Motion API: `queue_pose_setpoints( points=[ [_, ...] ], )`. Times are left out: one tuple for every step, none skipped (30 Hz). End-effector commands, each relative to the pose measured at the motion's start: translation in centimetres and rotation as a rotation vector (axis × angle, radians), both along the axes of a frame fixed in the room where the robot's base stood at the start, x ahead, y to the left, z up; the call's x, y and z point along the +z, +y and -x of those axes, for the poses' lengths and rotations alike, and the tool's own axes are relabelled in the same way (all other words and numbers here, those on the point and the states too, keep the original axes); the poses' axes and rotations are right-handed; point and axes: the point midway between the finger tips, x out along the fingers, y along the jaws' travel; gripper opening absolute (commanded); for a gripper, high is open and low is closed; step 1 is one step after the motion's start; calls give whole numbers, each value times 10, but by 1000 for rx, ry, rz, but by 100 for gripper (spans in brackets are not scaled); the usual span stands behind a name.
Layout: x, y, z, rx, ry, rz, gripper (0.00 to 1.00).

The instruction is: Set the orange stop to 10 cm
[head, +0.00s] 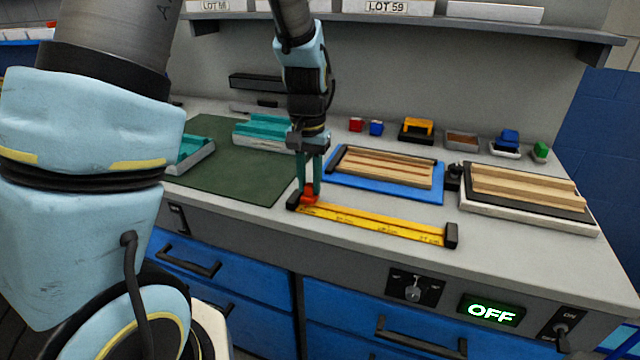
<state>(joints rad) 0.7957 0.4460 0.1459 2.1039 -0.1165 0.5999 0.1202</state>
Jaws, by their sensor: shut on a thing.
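The orange stop (309,197) sits on the yellow ruler rail (378,223) near its left end, close to the black left end block (293,200). The rail lies along the front edge of the bench, with another black block (451,236) at its right end. My gripper (309,186) points down with its teal fingers on the orange stop, shut on it. The fingers partly cover the stop. The scale marks on the rail are too small to read, so the stop's exact reading cannot be told.
Behind the rail lies a blue tray (432,196) with wooden strips. Right of it is a white-edged panel fixture (590,229). A green mat (240,190) with teal parts lies left. Small coloured blocks stand along the back. An OFF display (491,311) and switch (563,328) are on the front.

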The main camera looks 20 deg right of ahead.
Motion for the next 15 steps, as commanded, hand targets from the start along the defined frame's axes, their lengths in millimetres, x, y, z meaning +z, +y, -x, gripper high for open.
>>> queue_pose_setpoints(
  points=[
    [1, 3, -4, 3, -5, -1, 0],
    [1, 3, -4, 3, -5, -2, 0],
    [1, 3, -4, 3, -5, -2, 0],
    [1, 4, -4, 3, -5, -2, 0],
    [1, 4, -4, 3, -6, -3, 0],
    [1, 4, -5, 4, -6, -3, 0],
    [1, 4, -5, 4, -6, -3, 0],
    [1, 4, -5, 4, -6, -3, 0],
    [1, 4, -5, 5, -8, -3, 28],
    [1, 5, -5, 5, -8, -3, 32],
    [1, 4, -5, 5, -8, -3, 35],
    [1, 4, -5, 5, -8, -3, 40],
    [1, 4, -5, 5, -8, -3, 43],
    [1, 4, -5, 5, -7, -2, 46],
    [1, 4, -4, 4, -7, -2, 51]
  ],
)
